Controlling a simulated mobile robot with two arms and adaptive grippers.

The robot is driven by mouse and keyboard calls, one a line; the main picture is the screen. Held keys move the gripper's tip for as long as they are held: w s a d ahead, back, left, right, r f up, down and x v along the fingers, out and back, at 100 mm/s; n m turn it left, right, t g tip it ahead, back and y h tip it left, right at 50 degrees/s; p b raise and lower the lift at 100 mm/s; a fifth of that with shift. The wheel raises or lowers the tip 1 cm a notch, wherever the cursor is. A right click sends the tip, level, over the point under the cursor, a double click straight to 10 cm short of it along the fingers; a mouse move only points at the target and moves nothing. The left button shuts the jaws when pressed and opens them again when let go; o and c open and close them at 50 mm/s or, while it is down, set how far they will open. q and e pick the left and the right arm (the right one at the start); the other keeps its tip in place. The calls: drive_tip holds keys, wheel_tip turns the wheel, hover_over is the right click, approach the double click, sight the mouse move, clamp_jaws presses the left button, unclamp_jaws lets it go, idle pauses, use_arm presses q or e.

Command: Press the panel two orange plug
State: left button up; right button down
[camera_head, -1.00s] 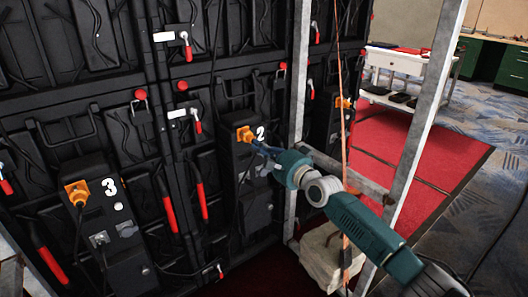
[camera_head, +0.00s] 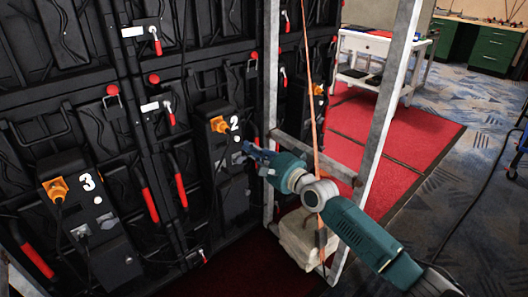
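The panel marked 2 (camera_head: 217,155) is a black box on the video wall with a white "2" near its top. Its orange plug (camera_head: 218,124) sits at the upper left of that box, with a dark cable running down. My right gripper (camera_head: 247,148) is just right of and below the plug, apart from it in the picture, in front of the box's right side. Its fingers point left toward the panel and are small and partly merged, so their opening is unclear. No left gripper shows.
The panel marked 3 (camera_head: 88,215) with its own orange plug (camera_head: 55,190) is at left. A white bag (camera_head: 303,240) lies at the frame's foot. Red carpet and a white cart (camera_head: 365,55) are behind.

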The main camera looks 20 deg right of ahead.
use_arm(q)
drive_tip(key=f, duration=0.1)
drive_tip(key=s+f, duration=0.1)
drive_tip(key=f, duration=0.1)
use_arm(e)
drive_tip(key=v, duration=0.5)
drive_tip(key=shift+r, duration=0.1)
